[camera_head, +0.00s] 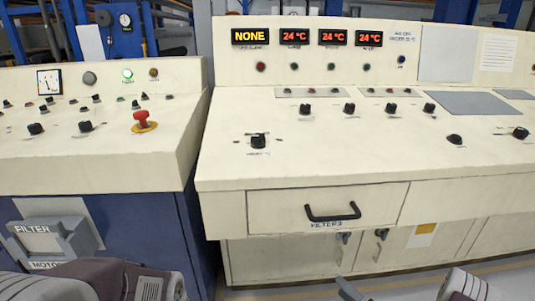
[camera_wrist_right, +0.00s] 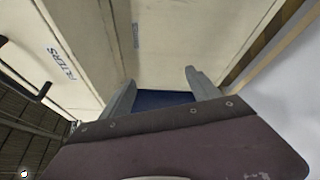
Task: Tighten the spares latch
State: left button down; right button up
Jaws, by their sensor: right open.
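Two small dark latches sit on the cream cabinet doors under the desk in the head view, a left latch (camera_head: 345,237) and a right latch (camera_head: 381,233). I cannot read which one is labelled spares. My right gripper (camera_wrist_right: 162,94) is open in the right wrist view, with nothing held between its grey fingers. It faces cream cabinet panels, and no latch can be made out there. In the head view, one grey finger of it (camera_head: 350,288) shows low in front of the doors. Of my left arm only links show at the bottom left; its fingers are out of view.
The filters drawer (camera_head: 270,208) with a black handle (camera_head: 333,212) is shut above the doors; its label also shows in the wrist view (camera_wrist_right: 61,63). A blue cabinet (camera_head: 130,225) with a grey filter box (camera_head: 45,238) stands left. Knobs and a red button (camera_head: 142,121) top the desks.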

jog(key=s+a+r+n+g+y, duration=0.25)
jog(key=s+a+n+g, duration=0.25)
jog(key=a+n+g, duration=0.3)
jog(key=s+a+r+n+g+y, duration=0.25)
jog(key=s+a+n+g, duration=0.3)
jog(key=n, duration=0.35)
jog(key=s+d+r+n+g+h+p, duration=0.1)
jog(key=s+d+n+g+h+p, duration=0.2)
jog(key=s+n+h, duration=1)
jog(key=w+d+r+n+t, duration=0.2)
jog(key=w+d+r+n, duration=0.3)
jog(key=n, duration=0.8)
notch_tip(320, 180, up, 37)
jog(key=w+n+h+p, duration=0.1)
jog(key=p, duration=3.6)
jog(key=shift+w+a+t, duration=0.3)
jog(key=shift+a+t, duration=0.1)
jog(key=shift+t, duration=0.05)
